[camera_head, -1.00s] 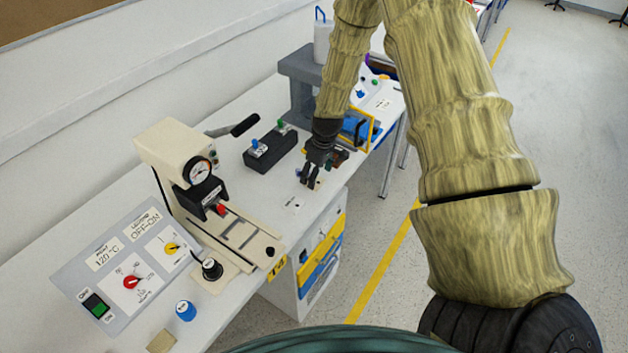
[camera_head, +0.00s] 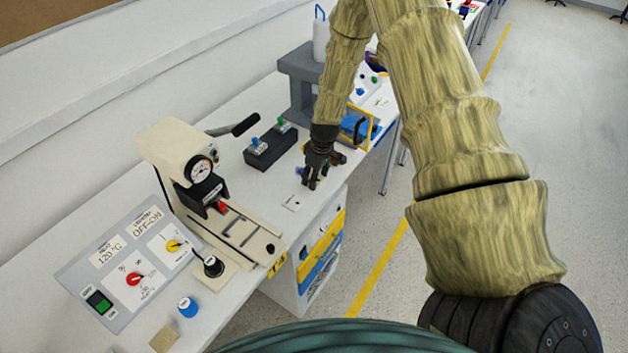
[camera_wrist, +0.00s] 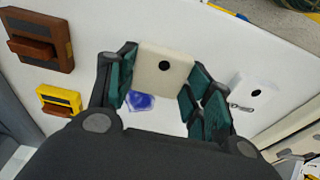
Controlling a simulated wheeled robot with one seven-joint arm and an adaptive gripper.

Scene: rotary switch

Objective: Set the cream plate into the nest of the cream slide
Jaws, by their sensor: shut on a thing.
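The cream plate (camera_wrist: 152,78), a square with a black dot, stands between the green-padded fingers of my gripper (camera_wrist: 158,92) in the wrist view. My gripper is shut on it. In the head view my gripper (camera_head: 313,181) is low over the bench, beyond the press; the plate is hidden there by the fingers. The cream slide (camera_head: 262,247) runs out from under the cream press (camera_head: 178,150) toward the bench's front edge. Its nest (camera_head: 240,232) shows as an empty-looking framed recess.
A white plate (camera_wrist: 255,92) lies beside my gripper. A black box with blue and green knobs (camera_head: 270,147) stands behind my gripper. A black knob (camera_head: 213,266) stands beside the slide.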

